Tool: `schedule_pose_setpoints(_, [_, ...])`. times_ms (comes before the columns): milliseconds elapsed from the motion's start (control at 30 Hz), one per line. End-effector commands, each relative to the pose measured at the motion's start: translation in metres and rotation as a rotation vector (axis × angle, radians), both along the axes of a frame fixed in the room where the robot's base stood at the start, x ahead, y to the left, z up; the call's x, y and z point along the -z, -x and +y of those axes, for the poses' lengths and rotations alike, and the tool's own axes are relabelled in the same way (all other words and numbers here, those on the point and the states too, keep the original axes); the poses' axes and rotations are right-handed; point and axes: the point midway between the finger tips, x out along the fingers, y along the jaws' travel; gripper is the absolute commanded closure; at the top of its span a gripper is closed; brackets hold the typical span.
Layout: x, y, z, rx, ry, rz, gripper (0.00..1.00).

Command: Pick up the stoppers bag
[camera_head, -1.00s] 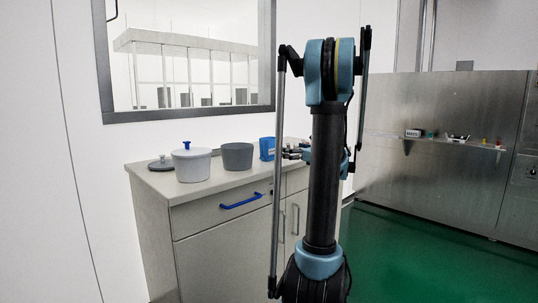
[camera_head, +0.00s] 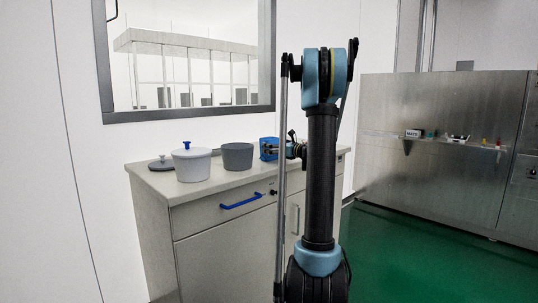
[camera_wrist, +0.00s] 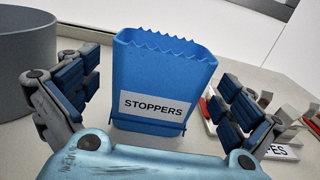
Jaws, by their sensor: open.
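The stoppers bag (camera_wrist: 160,75) is a blue upright bag with a zigzag top edge and a white STOPPERS label. It stands on the counter in the middle of the wrist view. My gripper (camera_wrist: 160,95) is open, with one finger on each side of the bag and gaps between the fingers and the bag. In the head view the bag (camera_head: 266,143) shows on the cabinet top, and my gripper (camera_head: 275,150) is beside it, partly covering it.
A grey tub (camera_head: 237,156) stands left of the bag. A white tub (camera_head: 192,164) and a grey lid (camera_head: 162,163) are farther left on the cabinet top (camera_head: 215,185). In the wrist view small items and a partly hidden label (camera_wrist: 278,150) lie right of the bag, near my right finger.

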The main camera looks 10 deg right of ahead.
Motion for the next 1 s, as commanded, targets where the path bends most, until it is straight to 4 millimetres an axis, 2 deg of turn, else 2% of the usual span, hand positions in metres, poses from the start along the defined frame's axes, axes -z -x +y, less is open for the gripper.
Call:
schedule_pose_setpoints(200, [-0.001, -0.022, 0.016, -0.001, 0.0, 0.0, 0.0])
schedule_pose_setpoints(433, [-0.001, -0.024, 0.017, 0.001, 0.0, 0.0, 0.0])
schedule_pose_setpoints(467, [-0.001, -0.024, 0.017, 0.001, 0.0, 0.0, 0.05])
schedule_pose_setpoints(600, [-0.001, -0.024, 0.017, 0.001, 0.0, 0.0, 0.36])
schedule_pose_setpoints(633, [-0.001, -0.024, 0.017, 0.001, 0.0, 0.0, 0.41])
schedule_pose_setpoints(1000, [-0.003, -0.024, 0.017, 0.001, 0.0, 0.0, 0.41])
